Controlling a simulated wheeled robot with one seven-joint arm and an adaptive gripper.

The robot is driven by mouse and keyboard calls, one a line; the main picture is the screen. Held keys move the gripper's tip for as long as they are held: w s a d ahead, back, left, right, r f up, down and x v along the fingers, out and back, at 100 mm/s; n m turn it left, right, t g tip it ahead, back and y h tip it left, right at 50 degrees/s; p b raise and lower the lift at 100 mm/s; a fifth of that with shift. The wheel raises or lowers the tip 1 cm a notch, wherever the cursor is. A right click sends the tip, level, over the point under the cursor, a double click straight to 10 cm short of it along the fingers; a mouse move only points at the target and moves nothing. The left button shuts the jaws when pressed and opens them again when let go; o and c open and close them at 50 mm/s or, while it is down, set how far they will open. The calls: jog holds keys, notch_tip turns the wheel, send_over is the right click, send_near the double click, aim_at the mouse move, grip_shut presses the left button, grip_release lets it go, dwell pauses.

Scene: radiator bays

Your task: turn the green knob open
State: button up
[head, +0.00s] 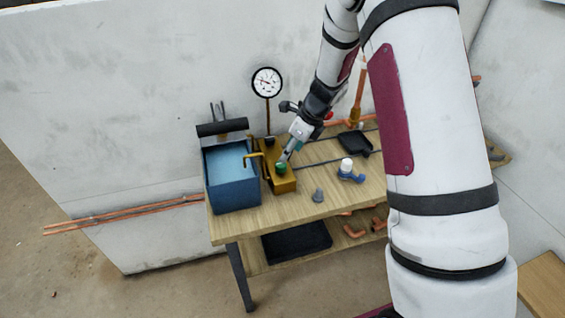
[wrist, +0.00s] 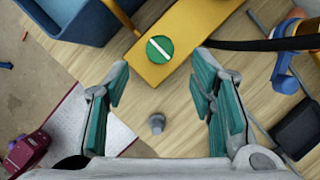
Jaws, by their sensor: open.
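The green knob (wrist: 160,49) is round with a white bar across its top, and sits on a yellow block (wrist: 185,38). In the wrist view the bar runs from upper left to lower right. In the head view the green knob (head: 281,168) shows on the front part of the yellow block (head: 283,184), on the wooden bench. My gripper (wrist: 160,88) is open and empty, its two teal-padded fingers apart. The knob lies beyond the fingertips, roughly midway between them in the wrist view. In the head view my gripper (head: 286,156) is close to the knob; contact cannot be told.
A blue box (head: 232,180) stands left of the block. A pressure gauge (head: 267,82) rises behind it. A small grey piece (head: 318,195) and a blue fitting with a white cap (head: 347,170) stand to the right. The bench front (head: 250,222) is clear.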

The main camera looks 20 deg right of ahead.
aim_at(282, 164)
jog(key=x, duration=0.7)
jog(key=shift+f, duration=0.15)
jog(key=shift+c, duration=0.2)
jog(key=c, duration=1.1)
